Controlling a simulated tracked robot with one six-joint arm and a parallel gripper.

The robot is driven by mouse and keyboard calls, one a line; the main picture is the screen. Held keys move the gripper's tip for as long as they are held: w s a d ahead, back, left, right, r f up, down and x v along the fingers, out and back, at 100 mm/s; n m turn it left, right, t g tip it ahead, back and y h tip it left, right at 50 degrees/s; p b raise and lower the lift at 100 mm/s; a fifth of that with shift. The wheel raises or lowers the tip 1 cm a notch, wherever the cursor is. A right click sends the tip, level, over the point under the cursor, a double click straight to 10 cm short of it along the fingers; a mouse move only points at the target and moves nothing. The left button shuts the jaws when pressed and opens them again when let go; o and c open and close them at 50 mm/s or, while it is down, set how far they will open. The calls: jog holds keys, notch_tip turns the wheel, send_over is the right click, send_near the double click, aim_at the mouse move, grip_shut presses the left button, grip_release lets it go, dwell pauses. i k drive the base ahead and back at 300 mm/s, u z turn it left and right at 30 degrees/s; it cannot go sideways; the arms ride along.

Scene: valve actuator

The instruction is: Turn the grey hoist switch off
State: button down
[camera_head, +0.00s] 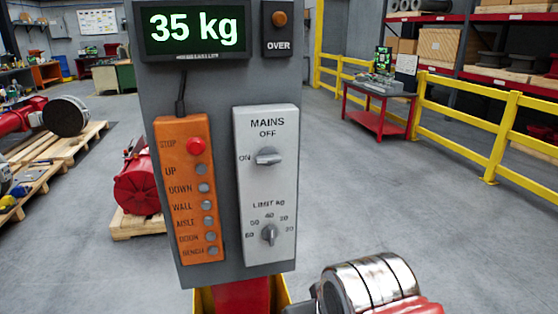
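The grey MAINS switch (268,157) is a rotary knob on a light grey control box (266,215). Its grip lies roughly level, in line with the ON label at its left; the OFF label is above it. A second grey knob (269,234) sits lower on the same box, under LIMIT KG, with numbers around it. A shiny metal and red part, which looks like part of my arm, shows at the bottom right, in front of and below the box. My gripper's fingers are not seen, and nothing visible touches the switch.
An orange button box (190,190) with a red STOP button (196,146) hangs left of the switch box. A lit display (194,30) reads 35 kg above, beside an OVER lamp (279,18). Open floor lies to the right, up to a yellow railing (465,98).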

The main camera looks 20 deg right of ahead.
aim_at(269, 156)
jog(key=u, duration=0.2)
jog(key=k, duration=0.55)
jog(key=u, duration=0.55)
jog(key=k, duration=0.75)
jog(key=u, duration=0.8)
jog(key=i, duration=1.55)
jog(key=z, duration=0.6)
